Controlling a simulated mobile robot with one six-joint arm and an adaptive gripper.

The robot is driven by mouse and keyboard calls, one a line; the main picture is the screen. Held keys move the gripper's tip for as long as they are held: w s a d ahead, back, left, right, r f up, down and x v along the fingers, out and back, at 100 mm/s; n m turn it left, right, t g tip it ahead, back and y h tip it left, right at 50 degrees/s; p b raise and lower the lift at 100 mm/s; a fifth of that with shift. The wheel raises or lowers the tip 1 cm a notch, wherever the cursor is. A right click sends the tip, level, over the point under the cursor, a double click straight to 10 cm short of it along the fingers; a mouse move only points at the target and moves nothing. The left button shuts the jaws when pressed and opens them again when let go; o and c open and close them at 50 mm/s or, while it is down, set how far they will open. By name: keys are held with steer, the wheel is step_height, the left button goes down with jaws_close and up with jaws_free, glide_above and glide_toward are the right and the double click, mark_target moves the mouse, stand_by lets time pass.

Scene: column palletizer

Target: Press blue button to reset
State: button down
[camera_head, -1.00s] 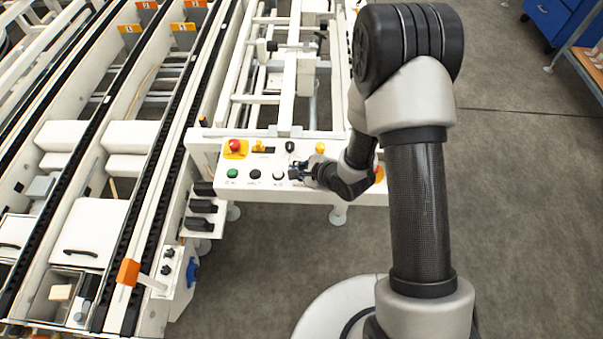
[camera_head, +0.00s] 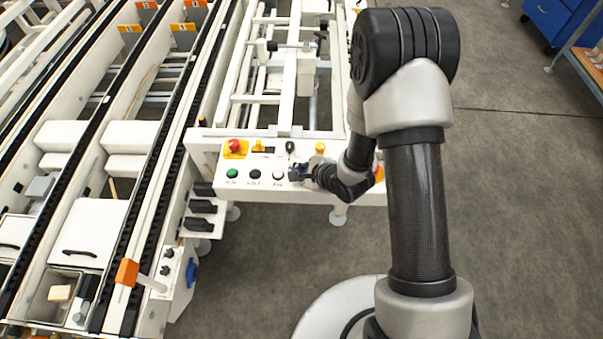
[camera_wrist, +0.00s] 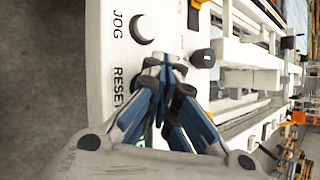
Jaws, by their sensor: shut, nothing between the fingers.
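The white control panel (camera_head: 215,178) carries a row of buttons in the head view. The blue button itself does not show; my gripper covers the panel beside the RESET label (camera_wrist: 118,88) in the wrist view. My gripper (camera_wrist: 165,66) is shut and empty, its fingertips over the panel just right of that label. Whether the tips touch a button cannot be told. In the head view my gripper (camera_head: 299,171) is at the panel, right of the white JOG button (camera_head: 278,176).
A green button (camera_head: 232,174) and a black button (camera_head: 255,174) are farther left. A red emergency stop (camera_head: 234,146) on yellow and a yellow knob (camera_head: 320,147) sit behind. White frame bars (camera_wrist: 250,80) rise beside the panel. Conveyors lie left; open floor lies right.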

steer(key=shift+f, duration=0.15)
stand_by(0.4)
steer(key=shift+r+p, duration=0.85)
step_height(320, 180, up, 5)
steer(key=p, duration=0.5)
stand_by(0.4)
